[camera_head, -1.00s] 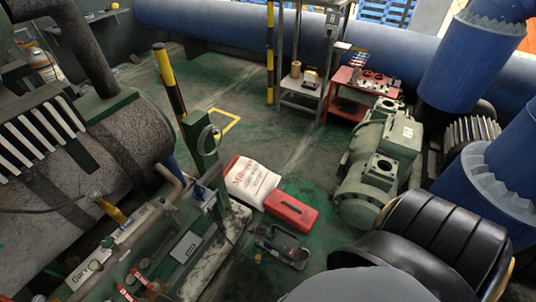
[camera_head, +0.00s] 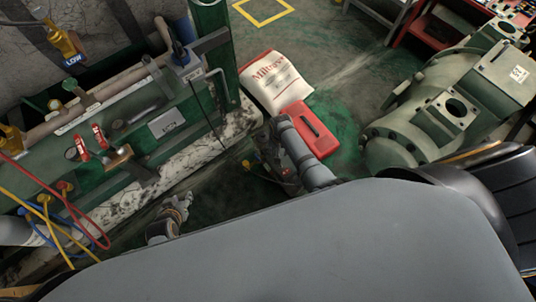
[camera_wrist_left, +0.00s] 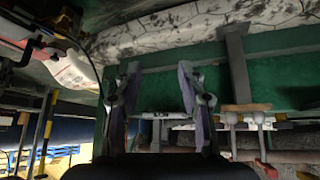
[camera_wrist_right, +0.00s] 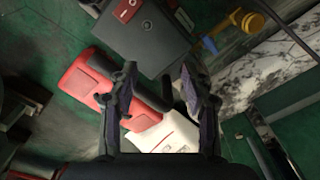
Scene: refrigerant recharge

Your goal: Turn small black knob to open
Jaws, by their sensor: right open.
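I cannot pick out the small black knob for certain in any view. The green pipe assembly (camera_head: 165,125) on the left in the head view carries red-handled valves (camera_head: 100,136), a green round knob (camera_head: 54,104) and a wooden-looking handle (camera_head: 118,156). My left gripper (camera_head: 182,203) is low, in front of the assembly and apart from it. In the left wrist view it is open and empty (camera_wrist_left: 158,78), facing a green beam (camera_wrist_left: 160,92). My right gripper (camera_wrist_right: 157,82) is open and empty above the floor; in the head view my right arm largely hides it.
A red toolbox (camera_head: 310,130) and a white and red bag (camera_head: 276,80) lie on the floor. A dark box with a red label (camera_wrist_right: 133,42) shows in the right wrist view. A green machine (camera_head: 450,100) stands at right. Yellow, red and blue hoses (camera_head: 72,215) hang lower left.

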